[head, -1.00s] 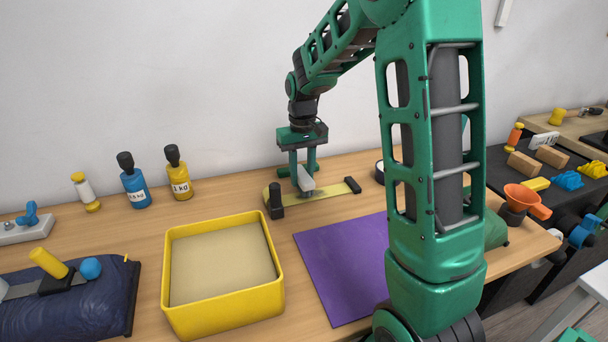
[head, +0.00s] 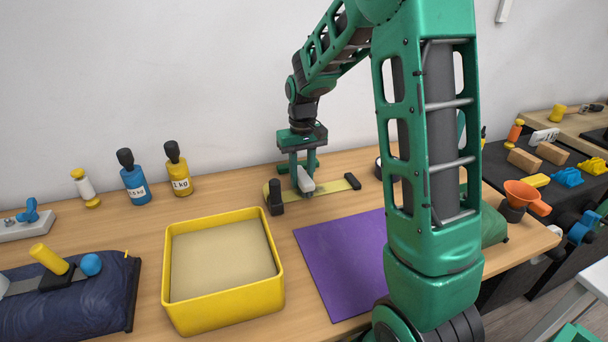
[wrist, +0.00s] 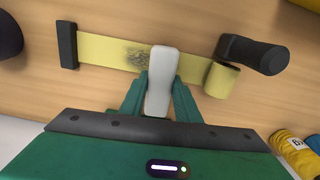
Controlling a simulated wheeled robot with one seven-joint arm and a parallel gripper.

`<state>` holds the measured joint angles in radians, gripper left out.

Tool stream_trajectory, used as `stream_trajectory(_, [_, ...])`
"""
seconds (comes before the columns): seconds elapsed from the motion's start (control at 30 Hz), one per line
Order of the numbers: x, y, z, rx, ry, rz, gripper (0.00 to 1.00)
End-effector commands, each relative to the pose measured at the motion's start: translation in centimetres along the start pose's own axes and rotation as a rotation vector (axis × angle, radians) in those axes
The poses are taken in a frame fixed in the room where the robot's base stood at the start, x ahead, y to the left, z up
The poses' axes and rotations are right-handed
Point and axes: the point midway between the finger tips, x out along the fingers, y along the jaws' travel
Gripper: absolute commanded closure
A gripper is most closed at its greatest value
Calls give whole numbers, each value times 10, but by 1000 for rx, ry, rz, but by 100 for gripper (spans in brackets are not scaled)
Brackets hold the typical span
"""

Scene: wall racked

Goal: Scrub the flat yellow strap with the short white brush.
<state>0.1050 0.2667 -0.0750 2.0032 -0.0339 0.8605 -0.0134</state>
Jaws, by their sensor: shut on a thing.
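The flat yellow strap (head: 328,188) lies across the table near the wall, with a black block (head: 352,181) at its right end and a black post (head: 275,198) at its left. In the wrist view the strap (wrist: 103,50) shows a dark smudged patch beside the brush. The short white brush (wrist: 162,80) is in my gripper (wrist: 157,97), which is shut on it, and it lies over the strap's middle. It also shows in the head view (head: 305,181). Its underside is hidden, so I cannot tell whether it touches the strap.
A yellow bin (head: 222,318) and a purple mat (head: 335,260) lie in front of the strap. Blue and yellow weighted bottles (head: 134,186) stand at the left by the wall. A black roll (head: 379,169) is right of the strap, partly behind my arm.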

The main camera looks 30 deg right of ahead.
Motion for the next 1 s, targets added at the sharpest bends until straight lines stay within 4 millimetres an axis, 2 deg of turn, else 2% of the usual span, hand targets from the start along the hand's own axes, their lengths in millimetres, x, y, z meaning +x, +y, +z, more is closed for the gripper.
stream_trajectory(0.5, [7,0,1,0,1,0,99])
stream_trajectory(1.0, [5,-3,36,-1,1,0,99])
